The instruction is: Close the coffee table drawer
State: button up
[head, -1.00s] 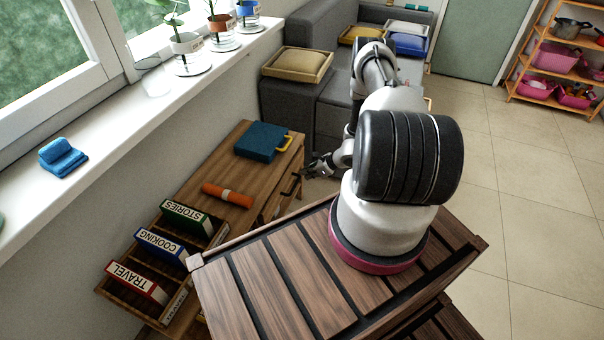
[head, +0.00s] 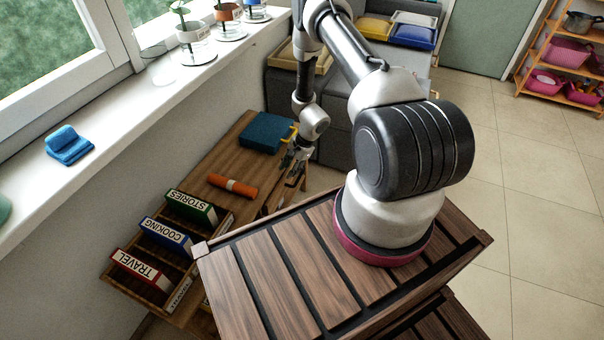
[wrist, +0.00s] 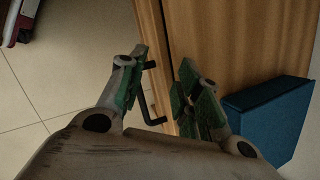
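The wooden coffee table (head: 225,163) stands below the window sill; its top fills the right of the wrist view (wrist: 240,40). In the wrist view, a narrow strip of the drawer front (wrist: 151,25) runs along the table edge, with a black bar handle (wrist: 152,104). How far the drawer stands out cannot be told. My gripper (head: 292,158) points down by the table's front edge, and partly hides the drawer in the head view. In the wrist view my gripper (wrist: 165,68) is open, with its green-padded fingers apart near the edge and handle. Contact cannot be made out.
On the table lie a blue case (head: 263,133) with a yellow handle, an orange roll (head: 233,185) and a rack with several labelled books (head: 192,206). A grey sofa (head: 338,125) stands beyond. Tiled floor (head: 480,190) is free at the right.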

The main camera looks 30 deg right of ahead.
aim_at(299, 176)
jog(key=d+f+n+h, duration=0.1)
jog(key=d+n+h, duration=0.2)
jog(key=d+n, duration=0.25)
jog(key=shift+m, duration=0.25)
jog(key=f, duration=0.2)
jog(key=w+f, duration=0.1)
jog(key=f, duration=0.2)
jog(key=w+f, duration=0.1)
jog(key=f, duration=0.1)
jog(key=shift+f, duration=0.35)
jog(key=shift+c, duration=0.4)
grip_shut()
